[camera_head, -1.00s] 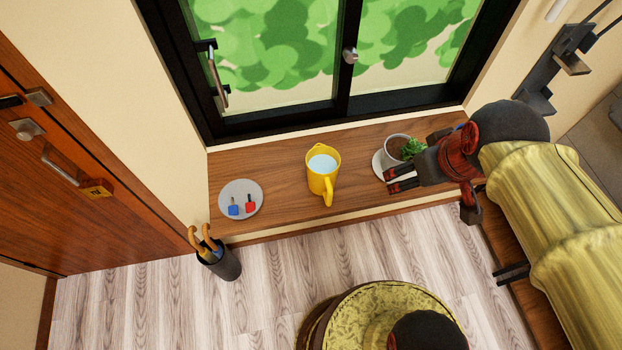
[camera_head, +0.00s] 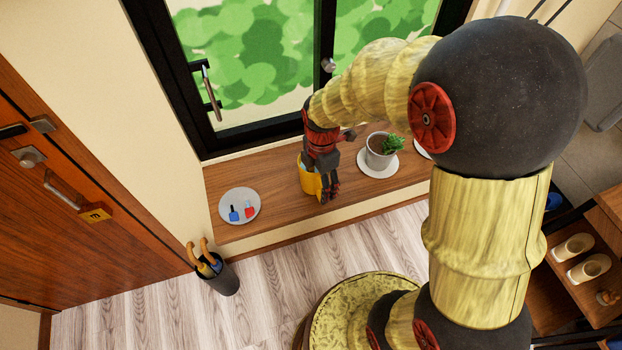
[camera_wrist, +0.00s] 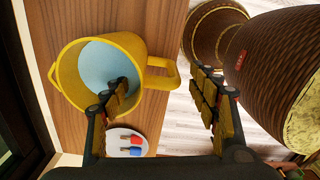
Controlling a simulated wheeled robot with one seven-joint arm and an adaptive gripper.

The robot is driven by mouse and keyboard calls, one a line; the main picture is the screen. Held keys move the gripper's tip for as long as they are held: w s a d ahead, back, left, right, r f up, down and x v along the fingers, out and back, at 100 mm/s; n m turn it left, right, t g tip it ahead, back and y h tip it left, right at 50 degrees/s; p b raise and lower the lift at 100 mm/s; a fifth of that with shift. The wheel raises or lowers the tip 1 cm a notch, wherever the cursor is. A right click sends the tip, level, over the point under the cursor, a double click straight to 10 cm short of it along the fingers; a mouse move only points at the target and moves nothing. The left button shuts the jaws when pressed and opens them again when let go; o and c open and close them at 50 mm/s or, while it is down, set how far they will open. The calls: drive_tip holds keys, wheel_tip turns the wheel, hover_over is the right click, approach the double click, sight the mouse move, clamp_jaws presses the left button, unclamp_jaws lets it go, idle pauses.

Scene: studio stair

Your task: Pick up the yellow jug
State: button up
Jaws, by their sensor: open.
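The yellow jug (camera_head: 308,181) stands upright on the wooden window ledge, partly hidden behind my gripper (camera_head: 328,190) in the head view. In the wrist view the jug (camera_wrist: 66,72) is seen from above, with a light blue surface inside and its handle (camera_wrist: 172,74) pointing right. My gripper (camera_wrist: 160,82) is open there. Its left finger overlaps the jug's mouth and its right finger is beyond the handle, over the floor. The handle lies between the fingers in the picture. I cannot tell how far the fingers are above it or whether they touch.
A grey plate (camera_head: 240,191) with blue and red keys lies left on the ledge (camera_head: 282,205). The window (camera_head: 240,70) is behind. An umbrella stand (camera_head: 218,279) is on the floor at left.

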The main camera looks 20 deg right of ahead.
wheel_tip(320, 180, down, 6)
drive_tip(key=shift+r+b, duration=0.1)
drive_tip(key=shift+b, duration=0.45)
drive_tip(key=shift+c, duration=1.3)
clamp_jaws()
